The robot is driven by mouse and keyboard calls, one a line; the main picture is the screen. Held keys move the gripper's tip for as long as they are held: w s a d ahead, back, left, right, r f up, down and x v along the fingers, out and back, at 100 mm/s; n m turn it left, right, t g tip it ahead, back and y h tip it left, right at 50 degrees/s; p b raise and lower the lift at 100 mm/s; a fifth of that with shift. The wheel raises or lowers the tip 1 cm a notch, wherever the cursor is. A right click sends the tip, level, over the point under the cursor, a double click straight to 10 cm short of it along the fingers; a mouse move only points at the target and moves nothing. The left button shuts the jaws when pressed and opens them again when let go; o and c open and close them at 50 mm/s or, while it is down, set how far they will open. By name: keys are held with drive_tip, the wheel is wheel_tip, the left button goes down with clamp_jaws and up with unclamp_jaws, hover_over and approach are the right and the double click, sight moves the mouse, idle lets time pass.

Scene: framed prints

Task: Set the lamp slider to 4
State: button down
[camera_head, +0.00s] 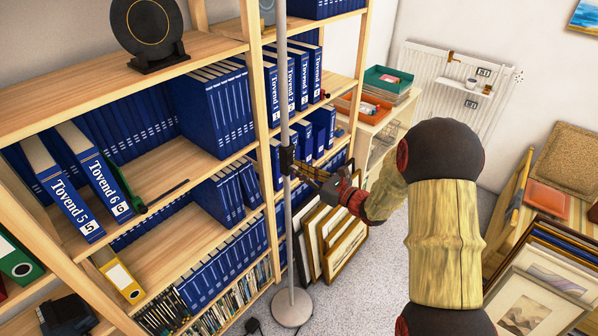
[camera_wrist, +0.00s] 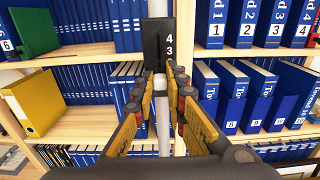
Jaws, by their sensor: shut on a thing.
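The lamp's grey pole (camera_head: 284,90) stands upright in front of the shelves on a round base (camera_head: 291,308). A black slider housing (camera_head: 287,158) is mounted partway up it. In the wrist view the housing (camera_wrist: 156,35) shows a white 4 above a 3; any lower marks are hidden by my fingers. My gripper (camera_head: 298,174) is at the housing from the right. In the wrist view my gripper (camera_wrist: 159,86) has its fingertips on either side of a small piece at the housing's lower part, shut on the lamp slider. The slider's exact setting is hidden.
Wooden shelves (camera_head: 160,165) with blue binders stand close behind the pole. Framed prints (camera_head: 328,240) lean beside it at the right. A drawer unit with trays (camera_head: 385,85) and a radiator (camera_head: 445,75) are farther back. Carpet shows around the lamp base.

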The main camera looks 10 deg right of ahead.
sight(291, 152)
wheel_tip(291, 152, up, 6)
drive_tip(key=shift+f+p, duration=0.15)
drive_tip(key=shift+p, duration=0.9)
drive_tip(key=shift+w, duration=0.1)
drive_tip(key=c, duration=2.1)
unclamp_jaws()
drive_tip(key=shift+c, duration=0.2)
drive_tip(key=o, duration=0.3)
drive_tip(key=shift+o, duration=0.2)
drive_tip(key=shift+f, duration=0.1)
drive_tip(key=v, duration=1.2)
